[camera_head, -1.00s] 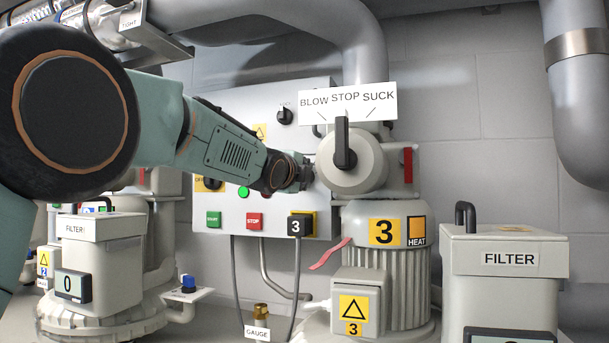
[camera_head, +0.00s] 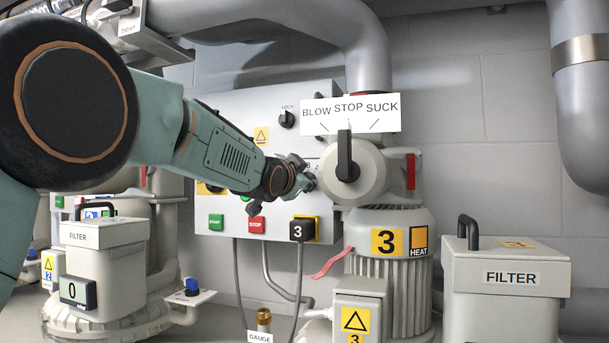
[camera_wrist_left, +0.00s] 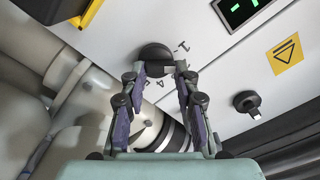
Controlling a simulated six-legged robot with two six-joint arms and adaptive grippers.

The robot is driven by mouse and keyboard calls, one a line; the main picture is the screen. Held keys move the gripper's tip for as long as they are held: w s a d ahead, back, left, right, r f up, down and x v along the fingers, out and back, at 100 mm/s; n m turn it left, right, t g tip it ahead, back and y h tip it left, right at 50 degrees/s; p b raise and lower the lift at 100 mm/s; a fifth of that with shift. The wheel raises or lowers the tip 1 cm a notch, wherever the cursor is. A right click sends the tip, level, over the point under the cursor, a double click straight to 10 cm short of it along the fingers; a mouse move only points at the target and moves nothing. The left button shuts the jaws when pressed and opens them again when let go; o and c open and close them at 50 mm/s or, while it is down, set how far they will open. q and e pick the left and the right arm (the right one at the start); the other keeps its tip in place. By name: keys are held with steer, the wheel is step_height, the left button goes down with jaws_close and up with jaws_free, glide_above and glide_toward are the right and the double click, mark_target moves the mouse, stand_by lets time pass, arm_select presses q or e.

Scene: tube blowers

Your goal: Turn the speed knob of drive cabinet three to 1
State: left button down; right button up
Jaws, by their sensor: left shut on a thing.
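The grey drive cabinet three (camera_head: 225,115) hangs on the wall, with a black "3" plug block (camera_head: 302,229) at its lower right. My left gripper (camera_head: 310,173) is at the right part of its front, and the speed knob is hidden behind it in the head view. In the left wrist view the black round knob (camera_wrist_left: 154,56) sits between the fingertips of my left gripper (camera_wrist_left: 161,70), which is shut on it. Printed scale marks, a "1" and what looks like a "4", show beside the knob. Its pointer cannot be made out. My right gripper is not in view.
The blower's selector handle (camera_head: 348,160) under the BLOW STOP SUCK sign (camera_head: 350,114) stands close right of my gripper. Green START (camera_head: 216,222) and red STOP (camera_head: 257,224) buttons are below. A black lock switch (camera_head: 287,119) is above. Cables hang beneath the cabinet.

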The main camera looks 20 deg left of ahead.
arm_select(q)
steer(key=shift+a+f+n, duration=0.1)
steer(key=shift+f+n, duration=0.15)
steer(key=shift+n, duration=0.85)
steer(key=shift+a+f+n, duration=0.1)
steer(key=shift+f+n, duration=0.15)
steer(key=shift+n, duration=0.85)
steer(key=c, duration=1.4)
jaws_free()
steer(key=shift+c, duration=0.2)
steer(key=o, duration=0.4)
steer(key=shift+s+r, duration=0.15)
steer(key=shift+r, duration=0.1)
steer(key=shift+o, duration=0.2)
steer(key=shift+r, duration=0.1)
steer(key=s, duration=0.7)
steer(key=shift+s, duration=0.15)
